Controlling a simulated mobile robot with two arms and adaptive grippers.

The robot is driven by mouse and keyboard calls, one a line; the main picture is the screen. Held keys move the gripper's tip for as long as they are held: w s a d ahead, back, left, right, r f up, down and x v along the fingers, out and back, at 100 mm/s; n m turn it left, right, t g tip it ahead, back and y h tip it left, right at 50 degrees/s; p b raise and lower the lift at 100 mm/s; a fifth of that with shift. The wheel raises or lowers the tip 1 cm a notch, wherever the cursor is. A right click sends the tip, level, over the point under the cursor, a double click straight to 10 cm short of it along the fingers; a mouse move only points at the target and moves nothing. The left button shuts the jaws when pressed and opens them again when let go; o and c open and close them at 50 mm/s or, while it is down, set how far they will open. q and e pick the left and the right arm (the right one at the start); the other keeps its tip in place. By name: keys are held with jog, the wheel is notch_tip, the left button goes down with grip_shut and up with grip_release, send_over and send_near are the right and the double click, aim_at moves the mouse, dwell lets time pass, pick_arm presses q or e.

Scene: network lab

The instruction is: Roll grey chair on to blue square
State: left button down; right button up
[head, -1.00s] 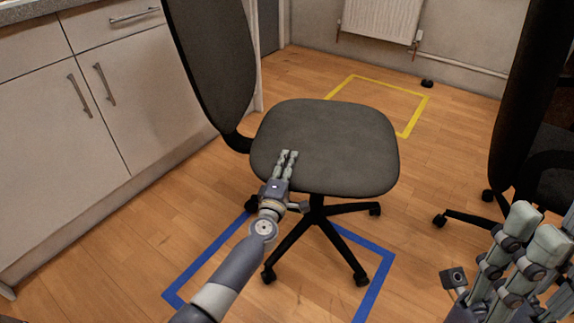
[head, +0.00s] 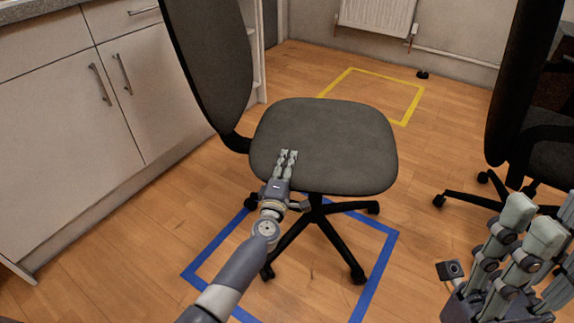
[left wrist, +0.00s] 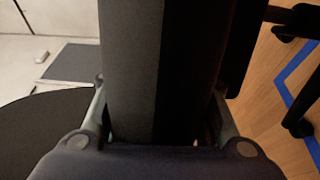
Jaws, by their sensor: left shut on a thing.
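The grey chair (head: 325,140) stands in the middle of the head view, its backrest (head: 208,65) to the left and its wheeled base (head: 316,212) below. My left gripper (head: 287,156) is shut on the near edge of its seat. The left wrist view shows the seat edge (left wrist: 150,80) between the fingers. The blue square (head: 377,270) is a tape outline on the floor under the chair. The base overlaps its far part, with some casters inside and others at or beyond the far edge. My right gripper (head: 520,245) is at the lower right, apart from the chair; its fingertips look separated.
A second dark chair (head: 530,90) stands at the right. White cabinets (head: 60,120) line the left. A yellow tape square (head: 412,105) lies on the floor behind the grey chair, below a radiator (head: 377,16). The floor between the chairs is clear.

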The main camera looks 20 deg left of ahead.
pick_arm(q)
jog(key=shift+s+f, duration=0.1)
jog(key=shift+s, duration=0.05)
jog(key=c, duration=0.9)
grip_release()
jog(key=shift+s, duration=0.1)
jog(key=s, duration=1.1)
jog(key=shift+s+d+f, duration=0.15)
jog(key=shift+s+d, duration=0.15)
jog(key=shift+s, duration=0.1)
jog(key=shift+o, duration=0.7)
